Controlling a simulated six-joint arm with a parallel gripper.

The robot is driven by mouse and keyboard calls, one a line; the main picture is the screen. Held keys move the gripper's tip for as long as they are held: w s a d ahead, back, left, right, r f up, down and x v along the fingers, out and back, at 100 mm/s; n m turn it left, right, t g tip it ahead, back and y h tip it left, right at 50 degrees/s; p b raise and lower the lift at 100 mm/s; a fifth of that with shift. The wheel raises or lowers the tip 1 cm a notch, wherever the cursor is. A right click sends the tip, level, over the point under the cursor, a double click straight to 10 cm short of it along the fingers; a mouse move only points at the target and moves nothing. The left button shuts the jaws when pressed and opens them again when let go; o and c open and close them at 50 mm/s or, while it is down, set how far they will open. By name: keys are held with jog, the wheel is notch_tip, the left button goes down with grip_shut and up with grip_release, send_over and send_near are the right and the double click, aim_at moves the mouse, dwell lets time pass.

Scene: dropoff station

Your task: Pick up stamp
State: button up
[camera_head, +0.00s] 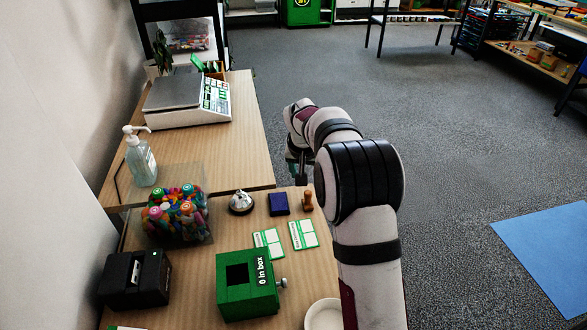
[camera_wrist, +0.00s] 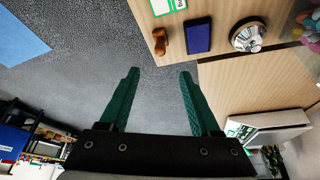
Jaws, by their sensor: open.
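The stamp (camera_head: 307,200) is a small brown wooden piece with a knob handle. It stands near the right edge of the lower wooden table, just right of a dark blue ink pad (camera_head: 279,204). In the wrist view the stamp (camera_wrist: 161,41) is at the top centre, beside the ink pad (camera_wrist: 198,37). My gripper (camera_wrist: 158,72) has two green fingers spread wide with nothing between them. The stamp lies beyond the fingertips, apart from them. In the head view my gripper (camera_head: 298,166) is partly hidden by my arm, above the table's right edge.
A silver bell (camera_head: 241,202) stands left of the ink pad. Green-edged cards (camera_head: 303,235), a green box (camera_head: 247,287) and a clear bin of colourful items (camera_head: 176,213) share the table. A scale (camera_head: 187,101) and pump bottle (camera_head: 140,158) stand on the farther tabletop. Open floor lies right.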

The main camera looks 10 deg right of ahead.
aim_at(308, 194)
jog(key=x, duration=1.6)
jog(key=shift+w+d, duration=0.1)
grip_shut()
